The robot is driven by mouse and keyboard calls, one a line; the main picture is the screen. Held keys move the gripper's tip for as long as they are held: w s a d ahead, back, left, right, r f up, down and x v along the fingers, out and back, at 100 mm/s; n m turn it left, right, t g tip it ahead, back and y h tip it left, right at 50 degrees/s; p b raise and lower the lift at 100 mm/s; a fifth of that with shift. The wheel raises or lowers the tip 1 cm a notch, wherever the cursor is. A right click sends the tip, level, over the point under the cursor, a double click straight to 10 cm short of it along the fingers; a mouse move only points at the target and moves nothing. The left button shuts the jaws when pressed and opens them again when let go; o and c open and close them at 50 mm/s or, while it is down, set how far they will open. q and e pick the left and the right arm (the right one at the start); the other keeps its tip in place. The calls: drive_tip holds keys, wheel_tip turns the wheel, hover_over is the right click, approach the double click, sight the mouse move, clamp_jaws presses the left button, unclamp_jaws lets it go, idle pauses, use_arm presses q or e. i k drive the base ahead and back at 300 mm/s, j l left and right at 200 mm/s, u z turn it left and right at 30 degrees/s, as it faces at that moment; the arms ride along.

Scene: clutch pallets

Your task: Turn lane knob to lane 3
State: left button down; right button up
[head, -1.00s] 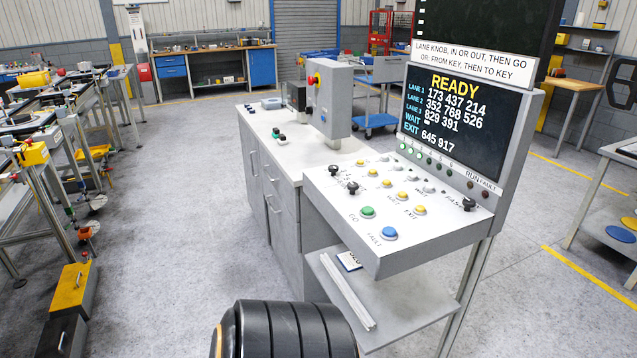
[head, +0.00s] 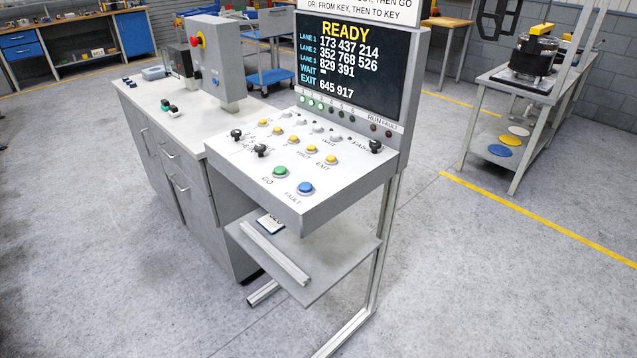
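The control console (head: 325,190) stands in the middle of the head view with a sloped white panel. Black knobs sit on the panel: one at the left edge (head: 236,134), one nearer the front (head: 260,150) and one at the right (head: 375,146). Their labels are too small to tell which is the lane knob or where it points. A green GO button (head: 279,171) and a blue FAULT button (head: 305,188) are at the front. The screen (head: 345,68) reads READY, with number rows for lanes 1 to 3, WAIT and EXIT. Neither gripper is in view.
A grey cabinet (head: 185,150) with a white top adjoins the console's left side. A shelf (head: 335,262) juts out below the panel. A table (head: 510,92) with a machine and coloured discs stands at the right. The floor in front is clear.

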sight(236, 133)
drive_tip(key=z, duration=0.25)
drive_tip(key=i+j+z, duration=0.1)
drive_tip(key=j+z, duration=0.8)
drive_tip(key=i+j, duration=0.05)
